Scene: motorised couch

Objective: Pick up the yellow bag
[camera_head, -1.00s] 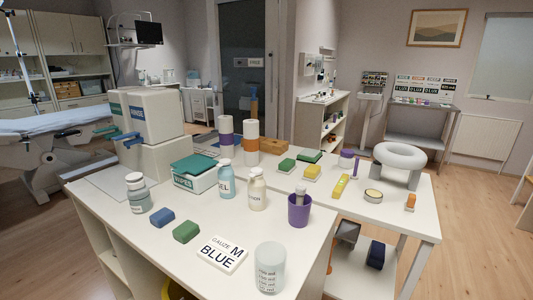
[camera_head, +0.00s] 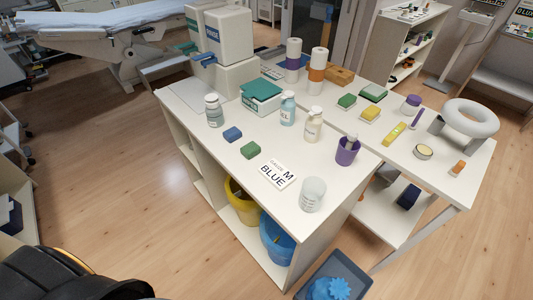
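A yellow, open-topped bag or bin (camera_head: 242,202) stands in the open lower shelf of the white cabinet, under the worktop. Its rim and front show; the worktop and shelf walls hide its upper back part. I cannot tell if it is a loose bag or a bin with a liner. A blue one of similar shape (camera_head: 277,240) stands to its right, in the same cabinet.
The white worktop (camera_head: 225,150) holds bottles, a purple cup (camera_head: 347,151), small blocks and a "BLUE" card (camera_head: 278,174). A dark tray or bin (camera_head: 345,268) with a blue item sits at the bottom. Wooden floor (camera_head: 110,170) left of the cabinet is clear.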

